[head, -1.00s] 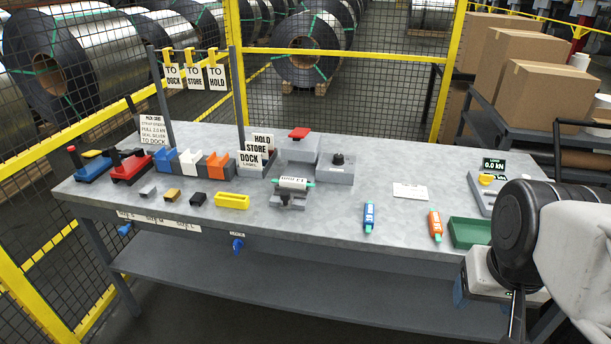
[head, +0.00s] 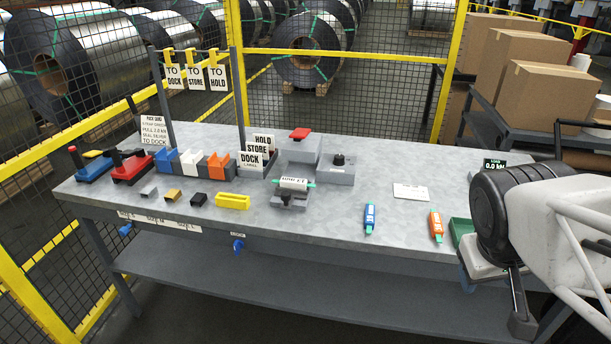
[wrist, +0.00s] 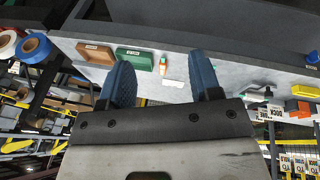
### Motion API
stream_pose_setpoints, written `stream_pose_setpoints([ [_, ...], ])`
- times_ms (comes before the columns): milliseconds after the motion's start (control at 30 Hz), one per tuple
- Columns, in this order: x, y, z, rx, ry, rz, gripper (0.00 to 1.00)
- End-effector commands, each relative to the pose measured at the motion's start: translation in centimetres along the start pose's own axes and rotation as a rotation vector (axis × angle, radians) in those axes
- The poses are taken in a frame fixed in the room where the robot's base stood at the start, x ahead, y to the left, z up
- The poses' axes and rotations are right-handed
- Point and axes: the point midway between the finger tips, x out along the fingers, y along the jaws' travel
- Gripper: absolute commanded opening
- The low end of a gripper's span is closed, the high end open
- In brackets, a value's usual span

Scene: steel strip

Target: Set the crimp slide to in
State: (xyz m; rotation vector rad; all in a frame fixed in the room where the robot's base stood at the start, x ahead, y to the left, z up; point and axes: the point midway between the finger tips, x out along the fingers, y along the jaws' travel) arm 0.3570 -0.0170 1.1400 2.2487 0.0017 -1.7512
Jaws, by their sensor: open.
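No part is labelled as the crimp slide. A grey fixture (head: 291,198) with a small dark knob at its front stands mid-bench in the head view and holds a labelled white cylinder (head: 293,184); I cannot tell whether it is the slide, or its setting. Red-based (head: 131,168) and blue-based (head: 91,167) tools with levers stand at the bench's left end. My gripper (wrist: 158,62) is open and empty in the wrist view, its two blue fingers apart. In the head view it is at the right, past the bench's front edge, far from the fixture; its fingertips are unclear there.
The bench (head: 330,224) has clear room right of the fixture. A green tray (head: 461,230) is partly behind my arm.

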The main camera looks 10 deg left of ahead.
Motion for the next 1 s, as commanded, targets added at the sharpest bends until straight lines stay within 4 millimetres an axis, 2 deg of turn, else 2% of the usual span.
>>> stream_pose_setpoints([
  [267, 1.6, 1.3, -6.8, -0.382, 0.034, 0.226, 0.58],
  [533, 3.1, 0.3, -14.4, -0.78, 0.081, 0.438, 0.58],
  [767, 4.5, -2.8, -21.0, -1.128, 0.129, 0.611, 0.58],
  [1000, 6.2, -8.2, -27.2, -1.498, 0.186, 0.79, 0.58],
])
